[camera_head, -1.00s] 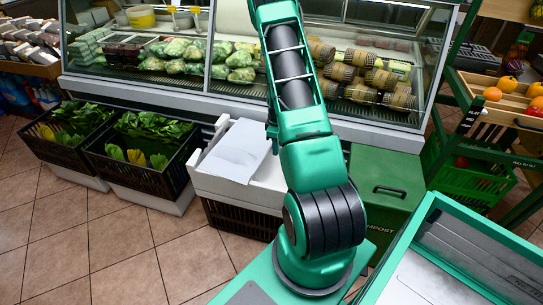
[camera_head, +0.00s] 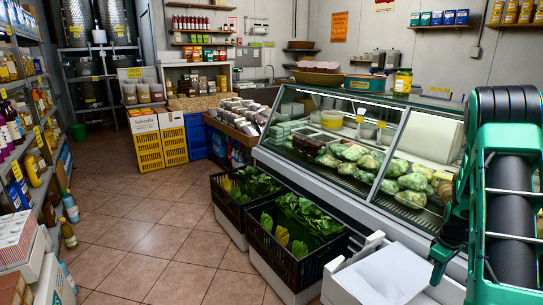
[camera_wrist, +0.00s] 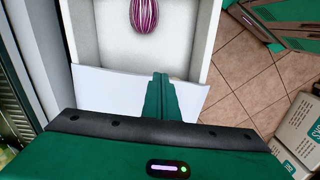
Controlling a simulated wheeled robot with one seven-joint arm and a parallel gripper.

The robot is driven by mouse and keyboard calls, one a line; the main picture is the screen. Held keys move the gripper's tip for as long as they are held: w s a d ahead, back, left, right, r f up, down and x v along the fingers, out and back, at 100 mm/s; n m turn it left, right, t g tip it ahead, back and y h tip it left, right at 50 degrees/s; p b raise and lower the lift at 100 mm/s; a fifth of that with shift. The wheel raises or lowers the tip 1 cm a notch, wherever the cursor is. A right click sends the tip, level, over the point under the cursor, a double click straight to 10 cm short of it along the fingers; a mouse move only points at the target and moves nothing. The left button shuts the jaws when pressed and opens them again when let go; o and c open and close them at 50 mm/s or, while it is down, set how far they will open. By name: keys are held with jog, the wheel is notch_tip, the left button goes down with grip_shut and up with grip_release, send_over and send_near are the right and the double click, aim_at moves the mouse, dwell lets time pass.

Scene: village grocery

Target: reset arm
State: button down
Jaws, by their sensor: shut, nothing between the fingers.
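My arm (camera_head: 505,190) stands at the right edge of the head view, with a green frame and black joints. A purple-and-white striped round vegetable (camera_wrist: 144,14) lies in the crate, clear of the fingertips.
A glass display counter (camera_head: 330,175) runs along the right. Black crates of greens (camera_head: 262,245) stand before it, beside a white crate (camera_head: 340,285) with a sheet. Shelves (camera_head: 30,150) line the left. The tiled floor (camera_head: 150,215) between is free. Cardboard boxes (camera_wrist: 300,125) show at the wrist view's right.

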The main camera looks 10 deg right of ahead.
jog(key=s+a+r+m, duration=0.3)
jog(key=s+a+r, duration=0.25)
jog(key=r, duration=0.45)
jog(key=s+a+r+m, duration=0.3)
jog(key=s+a+r, duration=0.25)
jog(key=r, duration=0.45)
jog(key=s+a+r+m, duration=0.2)
jog(key=s+a, duration=0.3)
jog(key=s, duration=0.3)
jog(key=s+a+r+m, duration=0.2)
jog(key=s+a+r, duration=0.1)
jog(key=s+a, duration=0.3)
jog(key=shift+s+r+m, duration=0.25)
jog(key=shift+s+m, duration=0.15)
jog(key=shift+s, duration=0.45)
jog(key=shift+s+a, duration=0.1)
jog(key=shift+s, duration=0.05)
